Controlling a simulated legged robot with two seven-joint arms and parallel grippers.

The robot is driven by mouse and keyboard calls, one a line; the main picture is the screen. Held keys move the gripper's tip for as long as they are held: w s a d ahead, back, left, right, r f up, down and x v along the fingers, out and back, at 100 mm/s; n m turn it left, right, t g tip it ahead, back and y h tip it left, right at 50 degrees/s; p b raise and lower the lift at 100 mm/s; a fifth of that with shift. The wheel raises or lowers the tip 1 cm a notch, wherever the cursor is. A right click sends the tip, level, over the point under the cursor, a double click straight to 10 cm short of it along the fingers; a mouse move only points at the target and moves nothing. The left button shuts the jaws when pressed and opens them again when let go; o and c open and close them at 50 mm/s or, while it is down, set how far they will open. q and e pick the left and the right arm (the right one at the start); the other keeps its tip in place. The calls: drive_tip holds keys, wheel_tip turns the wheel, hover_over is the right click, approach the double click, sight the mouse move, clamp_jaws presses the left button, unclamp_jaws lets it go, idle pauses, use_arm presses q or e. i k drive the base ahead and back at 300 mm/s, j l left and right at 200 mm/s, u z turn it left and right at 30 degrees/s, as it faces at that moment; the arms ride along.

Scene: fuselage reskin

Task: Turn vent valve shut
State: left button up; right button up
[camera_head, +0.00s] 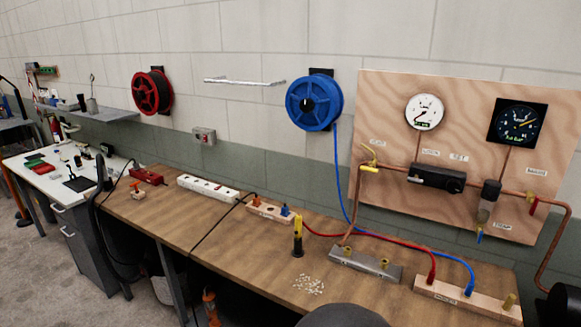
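A plywood panel (393,100) on the wall carries copper pipework with several small valves. A yellow-handled valve (371,163) is at its left, a red-handled valve (532,206) at its right end, and a small blue-handled tap (479,236) hangs below the filter bowl (487,205). The labels beside them are too small to read surely, so I cannot tell which is the vent valve or how far it is turned. Neither of my grippers is in view.
A white-faced gauge (424,112), a dark gauge (517,122) and a black regulator (436,178) are on the panel. Red and blue hoses cross the wooden bench (235,250) to a fitting block (465,298). Small pale pieces (308,285) lie near the front edge.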

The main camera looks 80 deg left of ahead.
sight(369, 169)
drive_tip(key=u, duration=2.15)
